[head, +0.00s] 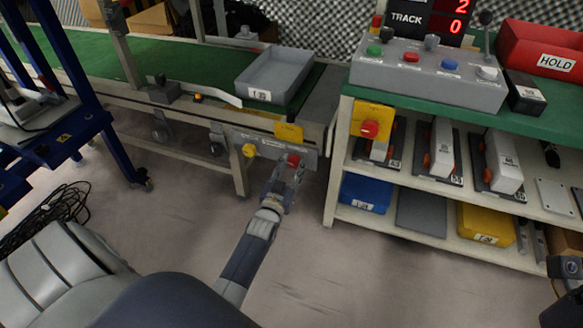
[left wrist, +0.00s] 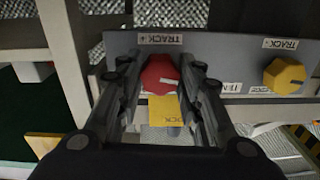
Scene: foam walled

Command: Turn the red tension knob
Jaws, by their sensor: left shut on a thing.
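The red tension knob (head: 293,160) sits on a grey panel (head: 270,148) on the front of the green conveyor bench. In the left wrist view the red knob (left wrist: 160,73) lies between the fingers of my left gripper (left wrist: 162,84), one on each side. The gripper is shut on it. Its white mark points to the right in that view. A yellow knob (left wrist: 285,75) is on the same panel, apart from my fingers. In the head view my left gripper (head: 287,176) reaches up to the panel from below. I do not see my right gripper's fingers.
A yellow tag (head: 289,132) is at the panel's top edge. A grey tray (head: 275,76) stands on the conveyor above. A shelf unit (head: 340,172) with bins and a second red knob (head: 370,129) on yellow stands to the right.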

